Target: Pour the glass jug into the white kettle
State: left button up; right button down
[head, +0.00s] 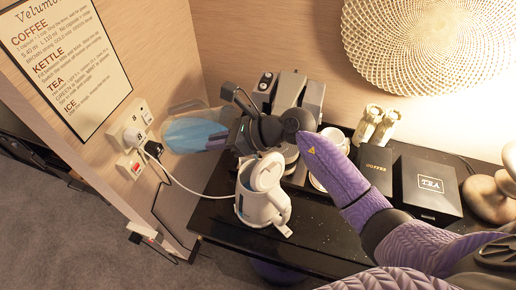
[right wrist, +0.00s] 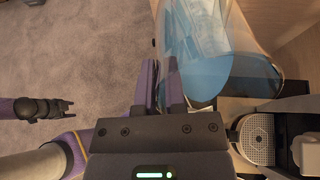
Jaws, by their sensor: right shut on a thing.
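The glass jug (head: 188,133), clear with blue liquid in it, is held up to the upper left of the kettle in the head view. It fills the top right of the right wrist view (right wrist: 215,55). My right gripper (head: 232,137) is shut on the jug at its near side; the fingers (right wrist: 163,85) hide the part gripped. The white kettle (head: 258,205) stands upright on the black counter, its lid (head: 266,172) seemingly raised, below my right gripper in the picture. My left gripper (right wrist: 62,107) shows only in the right wrist view, empty over the carpet, its fingertips slightly apart.
A coffee machine (head: 297,92) stands behind the kettle. A coffee box (head: 374,168), a tea box (head: 430,188) and two pale bottles (head: 378,124) are to the right. Plugs and a white cord (head: 180,182) run from the left wall. The counter's front edge (head: 255,254) is clear.

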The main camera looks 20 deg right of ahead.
jog(key=shift+d+r+y+b, duration=0.1)
jog(key=shift+r+y+b, duration=0.25)
jog(key=shift+b, duration=0.45)
dwell(2.7)
